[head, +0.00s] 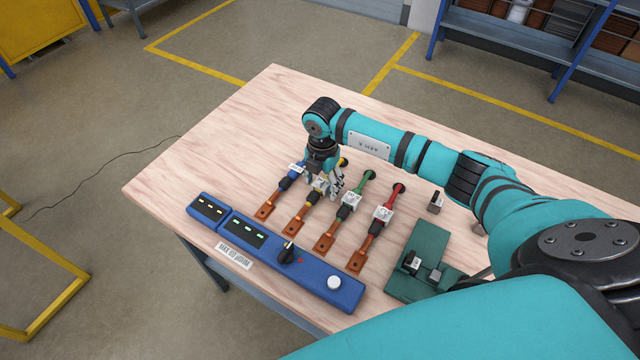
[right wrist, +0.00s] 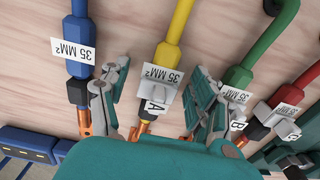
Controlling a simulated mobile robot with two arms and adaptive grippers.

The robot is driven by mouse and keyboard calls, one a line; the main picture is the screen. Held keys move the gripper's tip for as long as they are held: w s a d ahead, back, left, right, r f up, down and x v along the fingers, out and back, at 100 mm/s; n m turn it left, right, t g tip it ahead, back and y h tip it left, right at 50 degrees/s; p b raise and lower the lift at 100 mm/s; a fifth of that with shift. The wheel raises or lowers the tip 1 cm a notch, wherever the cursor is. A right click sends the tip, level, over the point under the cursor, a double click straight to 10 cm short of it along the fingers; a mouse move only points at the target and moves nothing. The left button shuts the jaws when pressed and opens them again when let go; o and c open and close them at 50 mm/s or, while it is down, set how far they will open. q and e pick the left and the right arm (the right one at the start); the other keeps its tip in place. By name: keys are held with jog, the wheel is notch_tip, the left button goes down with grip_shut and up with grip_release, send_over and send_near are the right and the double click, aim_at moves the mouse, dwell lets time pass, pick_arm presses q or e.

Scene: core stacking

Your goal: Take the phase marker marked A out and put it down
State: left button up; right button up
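The phase marker A (right wrist: 157,97) is a pale grey clip with a white letter face, on the yellow cable (right wrist: 173,52) just below its 35 MM² label. My right gripper (right wrist: 158,100) is open, with one finger on each side of this marker. I see gaps between fingers and marker in the right wrist view. In the head view my right gripper (head: 327,188) is low over the yellow cable and hides most of the marker. My left gripper is not in view.
Blue (head: 290,180), green (head: 365,183) and red (head: 391,200) cables with copper lugs lie close by. The green and red ones carry similar markers. A blue panel (head: 315,283) with a knob lies in front, a green block (head: 425,240) to the right. The table's left is clear.

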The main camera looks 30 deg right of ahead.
jog(key=c, duration=0.8)
jog(key=shift+r, duration=0.1)
